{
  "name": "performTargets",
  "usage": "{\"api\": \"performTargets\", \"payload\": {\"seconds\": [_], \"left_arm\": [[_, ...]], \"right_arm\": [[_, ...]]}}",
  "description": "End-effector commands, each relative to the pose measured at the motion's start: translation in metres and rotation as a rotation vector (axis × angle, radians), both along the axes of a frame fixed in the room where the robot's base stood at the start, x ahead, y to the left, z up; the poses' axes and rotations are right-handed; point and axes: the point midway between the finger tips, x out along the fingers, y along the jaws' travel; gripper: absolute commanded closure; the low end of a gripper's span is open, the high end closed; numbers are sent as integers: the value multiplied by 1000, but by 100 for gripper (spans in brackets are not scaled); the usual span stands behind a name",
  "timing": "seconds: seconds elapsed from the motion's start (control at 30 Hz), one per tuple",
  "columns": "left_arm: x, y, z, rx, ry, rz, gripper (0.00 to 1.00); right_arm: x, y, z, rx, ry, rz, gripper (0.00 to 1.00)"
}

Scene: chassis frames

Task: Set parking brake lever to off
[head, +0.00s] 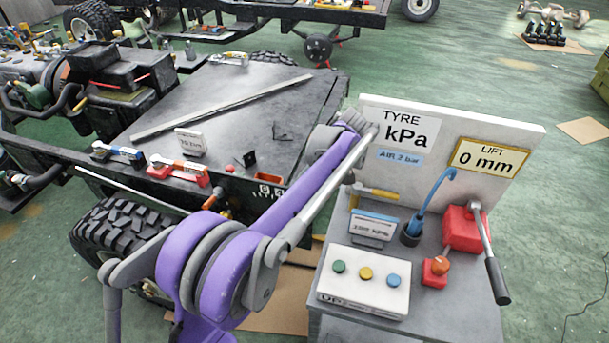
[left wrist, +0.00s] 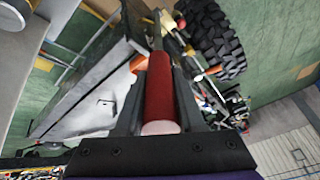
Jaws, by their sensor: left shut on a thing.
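In the left wrist view a lever with a red cylindrical grip (left wrist: 158,92) runs away from the camera, its pale end nearest me. My left gripper (left wrist: 158,72) is shut on this red grip, with one dark finger along each side. A thin metal shaft continues beyond the grip. In the head view my purple left arm crosses the middle and hides the gripper and the held grip. I cannot tell the lever's exact setting. My right gripper is in neither view.
A grey cart (head: 345,328) with buttons, a gauge and a red-based lever (head: 487,250) stands at right, with a white sign board (head: 400,165) behind. The dark chassis deck (head: 235,120) and a tyre (head: 125,235) lie left. Green floor is free at the far right.

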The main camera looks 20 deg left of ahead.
Motion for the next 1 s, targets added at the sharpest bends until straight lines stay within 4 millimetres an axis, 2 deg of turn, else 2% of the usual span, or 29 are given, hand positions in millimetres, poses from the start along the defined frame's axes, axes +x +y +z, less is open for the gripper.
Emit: {"api": "performTargets", "payload": {"seconds": [0.03,0.07,0.2,0.57,0.67,1.0], "left_arm": [[-1,-5,-4,-10,6,-4,100],[-1,-5,-4,-10,6,-4,59],[-1,-4,-3,-8,5,-3,34],[-1,-4,1,-6,3,-3,33],[-1,-10,12,-6,3,-3,33],[-3,-42,71,-7,4,-5,33]], "right_arm": [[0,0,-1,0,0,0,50],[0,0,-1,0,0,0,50],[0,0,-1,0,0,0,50],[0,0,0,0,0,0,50],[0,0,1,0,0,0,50],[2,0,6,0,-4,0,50]]}}
